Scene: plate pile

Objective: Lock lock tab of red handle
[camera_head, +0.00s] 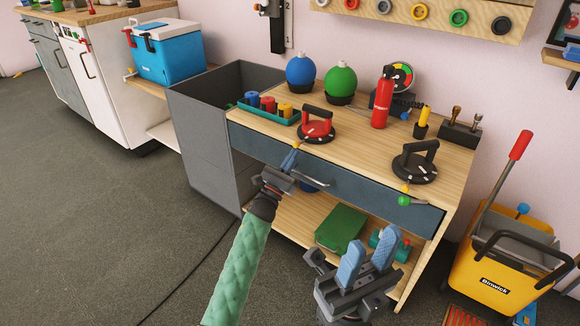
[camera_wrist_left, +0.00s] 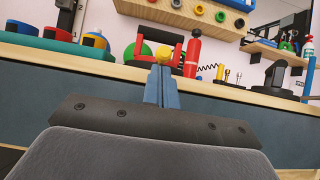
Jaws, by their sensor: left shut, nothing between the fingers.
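The red handle (camera_head: 317,122) is a suction-cup lifter with a red body and black grip, standing on the wooden bench top near its front edge. In the left wrist view the red handle (camera_wrist_left: 146,47) is partly hidden behind a yellow knob (camera_wrist_left: 163,54). I cannot tell whether this knob is its lock tab. My left gripper (camera_head: 291,158) is shut and empty, its blue fingertips just below the yellow knob at the bench's front edge; contact is unclear. The fingers also show in the left wrist view (camera_wrist_left: 161,86). My right gripper (camera_head: 369,250) is open and empty, lower right, before the lower shelf.
A black handle (camera_head: 415,162) stands right on the bench, with a green knob (camera_head: 404,200) at the front edge. A teal tray (camera_head: 268,118) of coloured cups is left of the red handle, and a red extinguisher (camera_head: 382,100) behind. A yellow mop bucket (camera_head: 490,275) is right.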

